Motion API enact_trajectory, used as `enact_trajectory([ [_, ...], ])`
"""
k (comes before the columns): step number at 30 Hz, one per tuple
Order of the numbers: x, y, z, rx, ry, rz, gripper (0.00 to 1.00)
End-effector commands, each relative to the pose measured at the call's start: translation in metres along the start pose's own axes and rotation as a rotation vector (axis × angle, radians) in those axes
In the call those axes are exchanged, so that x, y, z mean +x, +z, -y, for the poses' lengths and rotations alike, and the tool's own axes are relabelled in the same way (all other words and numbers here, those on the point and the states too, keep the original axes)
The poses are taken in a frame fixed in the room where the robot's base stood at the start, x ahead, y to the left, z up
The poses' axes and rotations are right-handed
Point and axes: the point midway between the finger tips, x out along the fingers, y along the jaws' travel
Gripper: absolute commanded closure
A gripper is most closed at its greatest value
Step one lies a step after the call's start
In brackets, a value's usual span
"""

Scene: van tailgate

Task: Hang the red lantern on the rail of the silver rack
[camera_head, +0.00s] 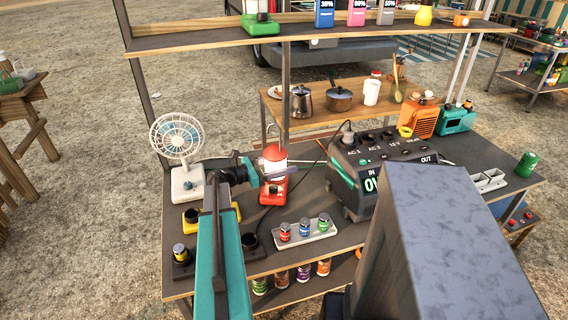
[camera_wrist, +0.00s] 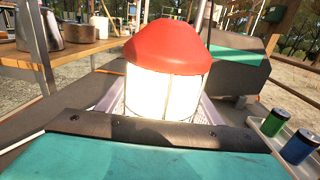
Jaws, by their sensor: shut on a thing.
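The red lantern (camera_head: 272,190) has a red cap, a glowing white body and a red base. It is upright over the dark worktop, left of the power station. My gripper (camera_head: 262,170) reaches it from the left and is shut on its middle. In the wrist view, the lantern's cap (camera_wrist: 167,47) and lit body (camera_wrist: 165,92) fill the centre; its base is hidden. I cannot tell whether the base touches the worktop. I cannot make out a silver rack with certainty; a thin pale bar (camera_head: 314,163) runs right from behind the lantern.
A white fan (camera_head: 184,142) stands left of the lantern. The dark power station (camera_head: 350,185) is close on the right. A shelf (camera_head: 215,42) crosses above, with a post behind the lantern.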

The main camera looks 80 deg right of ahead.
Motion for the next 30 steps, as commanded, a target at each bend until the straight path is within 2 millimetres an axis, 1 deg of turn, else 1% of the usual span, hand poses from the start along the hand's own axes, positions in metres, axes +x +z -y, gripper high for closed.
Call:
enact_trajectory([
  [5, 0.0, -0.002, 0.0, 0.0, 0.0, 0.003, 0.83],
  [6, 0.0, -0.004, 0.0, 0.0, 0.0, 0.0, 0.38],
  [8, 0.0, -0.003, 0.0, 0.0, 0.0, 0.0, 0.28],
  [9, 0.0, -0.003, 0.0, 0.0, 0.0, 0.0, 0.22],
  [27, -0.001, -0.006, 0.0, 0.0, 0.001, 0.0, 0.21],
  [30, -0.015, -0.005, -0.001, -0.001, 0.004, 0.0, 0.21],
])
